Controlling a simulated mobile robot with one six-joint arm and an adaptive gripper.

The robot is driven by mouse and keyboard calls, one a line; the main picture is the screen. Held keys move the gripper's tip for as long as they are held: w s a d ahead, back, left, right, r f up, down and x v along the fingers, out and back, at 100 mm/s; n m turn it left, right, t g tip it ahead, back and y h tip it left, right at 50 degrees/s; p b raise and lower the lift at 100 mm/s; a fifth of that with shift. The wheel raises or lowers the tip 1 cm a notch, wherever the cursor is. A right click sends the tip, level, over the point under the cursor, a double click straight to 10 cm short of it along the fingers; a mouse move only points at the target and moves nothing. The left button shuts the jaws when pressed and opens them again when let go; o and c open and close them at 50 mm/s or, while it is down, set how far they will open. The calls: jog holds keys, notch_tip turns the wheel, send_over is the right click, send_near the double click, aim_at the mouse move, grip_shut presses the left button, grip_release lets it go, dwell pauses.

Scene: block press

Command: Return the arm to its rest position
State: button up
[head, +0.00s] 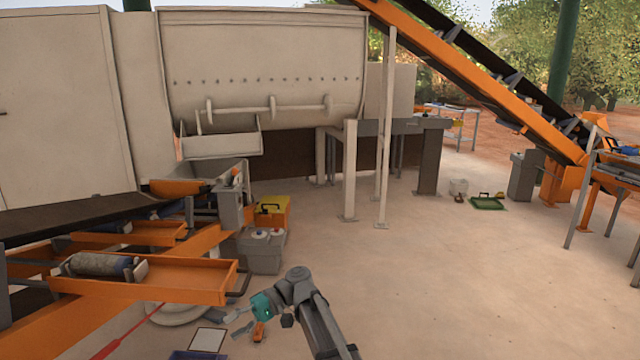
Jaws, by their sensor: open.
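My arm rises from the bottom edge of the head view, right of the middle, and bends left at a grey joint. Past the teal wrist, my gripper (236,316) points left, low over the pale floor. It is open, with no object visible between its fingers; it is small in this view. It is in front of the end of an orange tray (190,283). A small orange item (258,331) shows just below the wrist; I cannot tell whether they touch.
Orange trays and beams of the press fill the left, one holding a grey cylinder (97,264). A grey box (262,254) and a yellow toolbox (272,212) stand behind my arm. A white-faced panel (207,340) is at the bottom. The floor to the right (470,280) is clear.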

jog(key=s+d+f+m+t+h+p, duration=0.1)
jog(key=d+f+m+t+h+p, duration=0.1)
jog(key=d, duration=1)
jog(key=s+d+f+m+t+h+p, duration=0.2)
jog(key=d+f+t+h, duration=0.2)
jog(key=d, duration=0.8)
jog(key=s+d+f+m+t+h+p, duration=0.2)
jog(key=d+h, duration=0.4)
jog(key=d, duration=0.6)
jog(key=shift+d+f+t, duration=0.3)
jog(key=shift+f+t, duration=0.4)
jog(key=shift+t, duration=0.3)
